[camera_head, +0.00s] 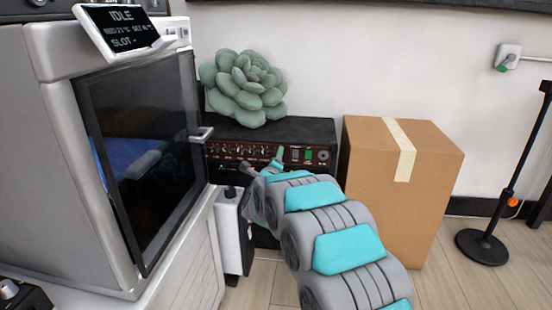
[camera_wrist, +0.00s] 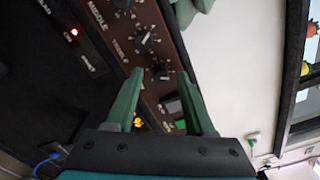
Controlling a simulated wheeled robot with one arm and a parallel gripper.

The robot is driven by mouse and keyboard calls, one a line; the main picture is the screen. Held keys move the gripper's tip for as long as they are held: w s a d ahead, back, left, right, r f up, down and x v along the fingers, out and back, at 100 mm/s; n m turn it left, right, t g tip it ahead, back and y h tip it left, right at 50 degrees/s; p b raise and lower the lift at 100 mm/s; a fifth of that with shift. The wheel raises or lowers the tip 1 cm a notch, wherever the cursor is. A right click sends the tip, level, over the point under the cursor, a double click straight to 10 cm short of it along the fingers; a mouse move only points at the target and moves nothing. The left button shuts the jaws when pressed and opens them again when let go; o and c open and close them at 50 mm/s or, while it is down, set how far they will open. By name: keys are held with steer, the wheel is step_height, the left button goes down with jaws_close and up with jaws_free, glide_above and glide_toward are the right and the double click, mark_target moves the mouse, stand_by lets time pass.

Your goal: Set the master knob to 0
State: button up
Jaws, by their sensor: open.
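The amplifier (camera_head: 310,131) is black with a brown control panel and stands against the wall. In the wrist view the panel (camera_wrist: 150,95) runs diagonally, with black knobs and white scale marks; "MIDDLE" and "TREBLE" are legible. One knob (camera_wrist: 162,72) lies between my fingertips in the picture; another knob (camera_wrist: 145,40) sits just above it. I cannot read a master label, and the knobs' settings are too small to tell. My gripper (camera_wrist: 160,76) is open with green fingers, close to the panel; contact cannot be told. My gripper (camera_head: 265,163) hides part of the panel in the head view.
A green cushion-like succulent (camera_head: 245,88) sits on the amplifier. A grey machine with a dark glass door (camera_head: 150,150) stands close on the left, its handle (camera_head: 202,134) sticking out. A cardboard box (camera_head: 365,190) stands right of the amplifier.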

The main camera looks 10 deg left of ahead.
steer(key=shift+c, duration=0.2)
jaws_close()
steer(key=shift+n, duration=0.3)
